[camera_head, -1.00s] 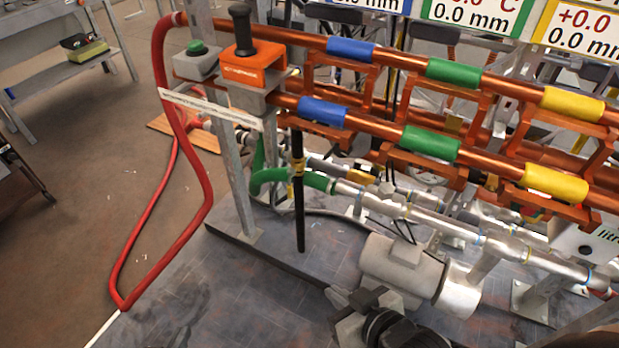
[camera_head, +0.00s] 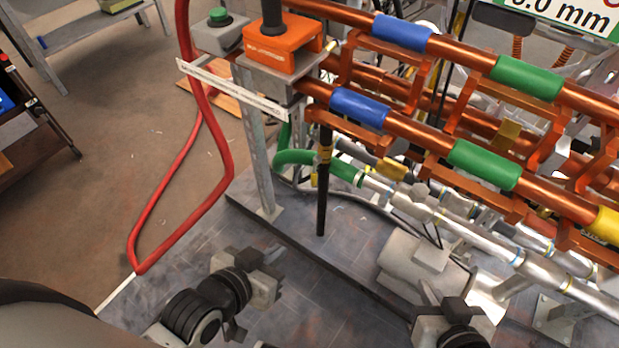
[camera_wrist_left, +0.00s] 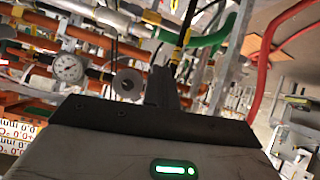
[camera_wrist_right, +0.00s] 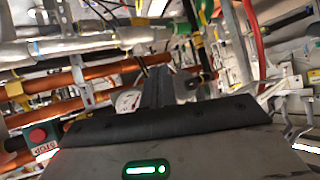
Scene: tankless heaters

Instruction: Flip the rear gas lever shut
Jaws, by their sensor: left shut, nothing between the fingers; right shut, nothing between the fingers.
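A yellow lever-like part (camera_head: 392,168) sits on the lower pipework behind the front copper pipe, right of the green hose (camera_head: 320,164). A second yellow part (camera_head: 508,134) shows farther back between the copper pipes. I cannot tell for sure which is the rear gas lever, or how it is turned. My left gripper (camera_head: 264,268) is shut and empty, low over the grey base, apart from the pipes. My right gripper (camera_head: 448,306) is shut and empty at the bottom, in front of the silver pipes. The closed fingers also show in the left wrist view (camera_wrist_left: 162,88) and right wrist view (camera_wrist_right: 157,88).
Copper pipes with blue (camera_head: 359,108), green and yellow sleeves run across the rig. An upright black rod (camera_head: 322,190) stands before the green hose. A red hose (camera_head: 216,150) loops at left. A grey cylinder (camera_head: 420,262) lies near my right gripper. Floor at left is open.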

